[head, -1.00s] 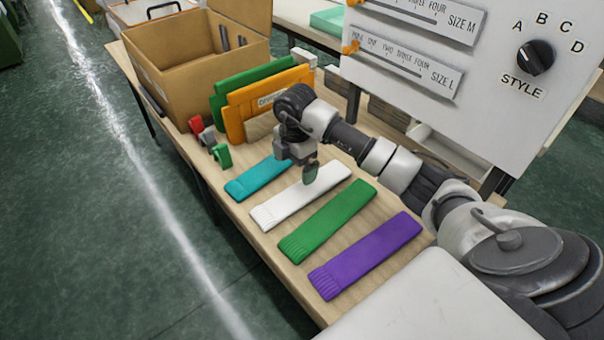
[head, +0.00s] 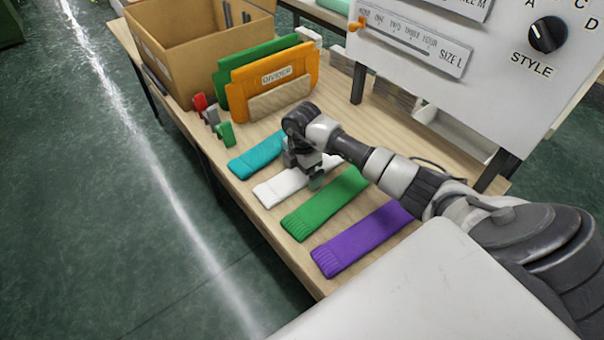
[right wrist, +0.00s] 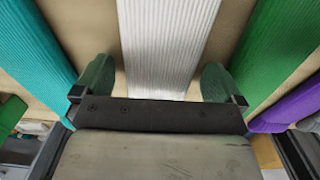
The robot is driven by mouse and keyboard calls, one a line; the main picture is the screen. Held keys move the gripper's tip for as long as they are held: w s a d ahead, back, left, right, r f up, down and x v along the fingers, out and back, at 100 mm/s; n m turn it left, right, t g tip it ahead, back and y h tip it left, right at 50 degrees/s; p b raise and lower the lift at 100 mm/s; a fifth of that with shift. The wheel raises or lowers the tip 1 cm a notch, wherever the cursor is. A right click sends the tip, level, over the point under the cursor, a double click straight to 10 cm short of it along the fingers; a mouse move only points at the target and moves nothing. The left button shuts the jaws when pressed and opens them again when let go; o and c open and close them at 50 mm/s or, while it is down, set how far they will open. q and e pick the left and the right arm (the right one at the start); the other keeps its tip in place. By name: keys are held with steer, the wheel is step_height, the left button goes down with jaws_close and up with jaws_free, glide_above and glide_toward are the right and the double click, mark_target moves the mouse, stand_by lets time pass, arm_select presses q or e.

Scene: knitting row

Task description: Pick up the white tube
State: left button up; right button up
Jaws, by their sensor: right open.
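The white tube (head: 282,187) is a flat ribbed knit piece lying on the wooden table between a teal tube (head: 257,155) and a green tube (head: 326,203). My right gripper (head: 314,178) is low over the white tube and hides part of it. In the right wrist view the white tube (right wrist: 165,45) runs between the two green fingertips of my right gripper (right wrist: 158,80). The fingers are apart, one to each side of the tube, with nothing held. I cannot tell if they touch the table. My left gripper is out of view.
A purple tube (head: 362,239) lies nearest on the table (head: 350,104). An orange divider (head: 285,82) and a green divider (head: 222,82) stand behind. Red, grey and green clips stand left of them. A cardboard box (head: 187,50) and white control panel (head: 500,75) stand beyond.

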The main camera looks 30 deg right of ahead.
steer(key=c, duration=0.9)
